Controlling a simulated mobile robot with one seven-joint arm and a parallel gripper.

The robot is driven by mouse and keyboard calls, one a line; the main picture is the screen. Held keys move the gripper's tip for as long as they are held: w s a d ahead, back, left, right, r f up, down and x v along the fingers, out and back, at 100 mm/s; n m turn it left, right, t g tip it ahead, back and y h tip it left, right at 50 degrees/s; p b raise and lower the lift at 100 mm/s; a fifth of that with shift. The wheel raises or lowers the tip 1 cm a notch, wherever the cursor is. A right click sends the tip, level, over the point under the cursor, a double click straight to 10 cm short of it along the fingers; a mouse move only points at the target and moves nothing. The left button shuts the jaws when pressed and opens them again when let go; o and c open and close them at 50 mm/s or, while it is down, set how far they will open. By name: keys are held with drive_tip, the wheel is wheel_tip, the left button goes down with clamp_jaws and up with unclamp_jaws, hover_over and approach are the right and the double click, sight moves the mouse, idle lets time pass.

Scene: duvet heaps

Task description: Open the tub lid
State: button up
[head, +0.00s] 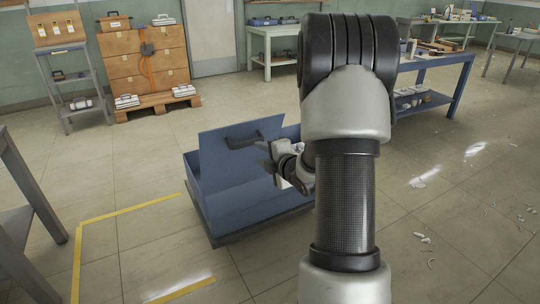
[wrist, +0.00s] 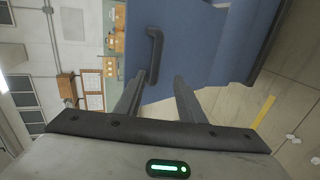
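The blue tub (head: 235,207) stands on the floor in the middle of the head view. Its blue lid (head: 218,163) is tilted up steeply, and a black handle (head: 245,140) is on the face turned toward me. In the wrist view the lid (wrist: 200,40) fills the upper middle, with the handle (wrist: 155,52) upright on it. My gripper (head: 266,155) is close to the right end of the handle. In the wrist view my gripper (wrist: 158,84) has its fingers apart, with the handle's lower end just beyond the gap. Whether they touch the lid is unclear.
My arm hides part of the tub's right side. Yellow tape (head: 130,215) marks the floor at left. A grey table (head: 22,215) stands at the left edge, a pallet of crates (head: 145,60) behind, and a blue bench (head: 440,80) at right. Debris (head: 422,238) lies on the right floor.

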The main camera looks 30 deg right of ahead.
drive_tip(key=v, duration=0.5)
drive_tip(key=shift+s, duration=0.1)
idle(0.3)
